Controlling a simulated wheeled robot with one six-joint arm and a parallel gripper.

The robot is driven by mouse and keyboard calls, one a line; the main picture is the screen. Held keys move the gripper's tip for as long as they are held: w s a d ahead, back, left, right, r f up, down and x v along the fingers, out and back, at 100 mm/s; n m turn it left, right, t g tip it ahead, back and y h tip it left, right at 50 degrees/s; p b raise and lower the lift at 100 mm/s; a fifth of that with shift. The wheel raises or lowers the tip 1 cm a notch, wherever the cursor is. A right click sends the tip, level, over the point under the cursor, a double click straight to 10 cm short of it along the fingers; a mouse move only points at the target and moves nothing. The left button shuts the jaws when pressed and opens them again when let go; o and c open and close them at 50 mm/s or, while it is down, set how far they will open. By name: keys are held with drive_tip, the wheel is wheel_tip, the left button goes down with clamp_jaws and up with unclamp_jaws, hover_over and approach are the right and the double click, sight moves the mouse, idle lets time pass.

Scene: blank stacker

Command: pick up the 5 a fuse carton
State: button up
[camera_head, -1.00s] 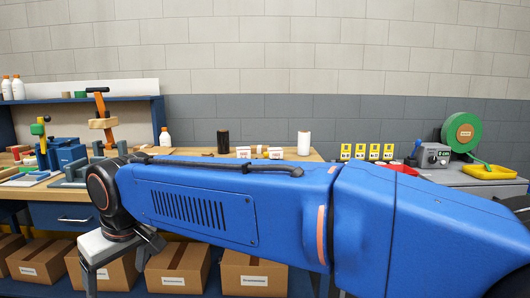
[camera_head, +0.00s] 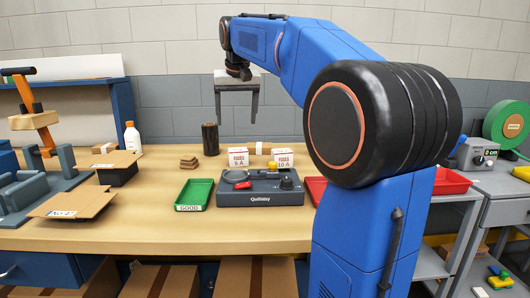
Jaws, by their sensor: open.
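The 5 A fuse carton (camera_head: 238,157) is a small white box with red lettering. It stands upright on the wooden bench, behind the dark tester labelled Quiltoby (camera_head: 258,194). A similar 10 A fuse carton (camera_head: 283,159) stands a little to its right, with a small yellow item between them. My gripper (camera_head: 237,120) hangs pointing down above and behind the cartons in the picture, with its two fingers apart and nothing between them. It looks clear of the carton, though the exact depth is hard to tell.
A dark cylinder (camera_head: 210,139) stands left of the carton, near a stack of brown pieces (camera_head: 189,162). A green tray (camera_head: 194,194) lies left of the tester and a red tray (camera_head: 316,188) right of it, partly behind my arm. Open cardboard boxes (camera_head: 84,202) lie farther left.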

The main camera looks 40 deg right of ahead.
drive_tip(key=d, duration=0.2)
approach(238, 150)
drive_tip(key=x, duration=0.5)
drive_tip(key=shift+s+d+f, duration=0.1)
drive_tip(key=shift+s+f, duration=0.05)
drive_tip(key=shift+f, duration=0.05)
drive_tip(key=shift+w+x, duration=0.1)
drive_tip(key=shift+x, duration=1.5)
drive_tip(key=shift+w+x, duration=0.15)
drive_tip(key=shift+x, duration=1.5)
drive_tip(key=shift+r, duration=0.15)
drive_tip(key=c, duration=1.2)
